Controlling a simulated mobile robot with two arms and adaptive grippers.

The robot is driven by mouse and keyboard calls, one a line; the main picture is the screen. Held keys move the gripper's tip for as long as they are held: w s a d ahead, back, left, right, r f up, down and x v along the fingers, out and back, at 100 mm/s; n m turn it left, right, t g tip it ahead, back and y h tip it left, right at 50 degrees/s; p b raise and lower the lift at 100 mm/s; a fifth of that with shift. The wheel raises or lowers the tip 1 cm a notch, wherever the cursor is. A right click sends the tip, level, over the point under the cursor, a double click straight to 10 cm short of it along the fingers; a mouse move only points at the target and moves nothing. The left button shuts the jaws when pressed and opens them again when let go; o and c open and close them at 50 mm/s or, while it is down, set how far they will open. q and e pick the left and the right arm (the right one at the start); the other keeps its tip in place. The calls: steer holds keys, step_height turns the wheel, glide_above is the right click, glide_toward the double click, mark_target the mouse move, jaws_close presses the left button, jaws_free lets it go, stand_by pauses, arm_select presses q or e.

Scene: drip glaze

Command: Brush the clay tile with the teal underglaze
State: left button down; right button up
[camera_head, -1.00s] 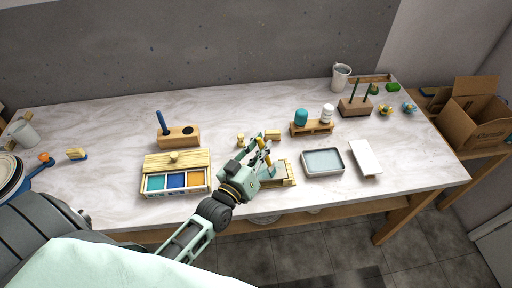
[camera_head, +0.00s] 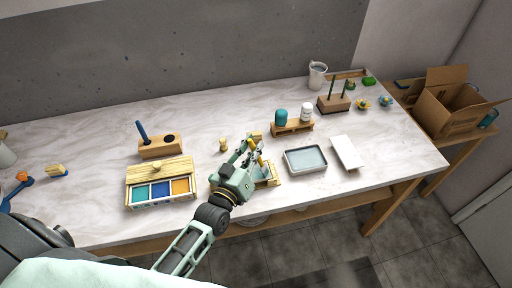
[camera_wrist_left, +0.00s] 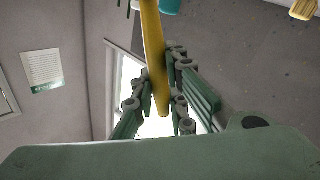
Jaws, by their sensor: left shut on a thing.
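My left gripper (camera_head: 254,150) is shut on a yellow-handled brush (camera_wrist_left: 152,45). The handle also shows in the wrist view between the fingers; the bristles cannot be made out. The gripper is over the wooden stand (camera_head: 274,181) with a pale tile, seemingly the clay tile, largely hidden behind the hand. The teal underglaze (camera_head: 139,194) is in the left compartment of the wooden paint box (camera_head: 161,165), beside blue and orange, left of the gripper. My right gripper is not in view.
A shallow water-like tray (camera_head: 305,160) and a white slab (camera_head: 346,152) lie right of the stand. Behind are a wooden rack (camera_head: 292,128) with teal and white bottles, and a wooden holder (camera_head: 160,146) with a blue handle.

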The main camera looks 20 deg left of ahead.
arm_select(q)
steer(key=s+a+p, duration=0.2)
steer(key=s+a, duration=0.3)
steer(key=a, duration=0.2)
steer(key=shift+a, duration=0.3)
stand_by(1.8)
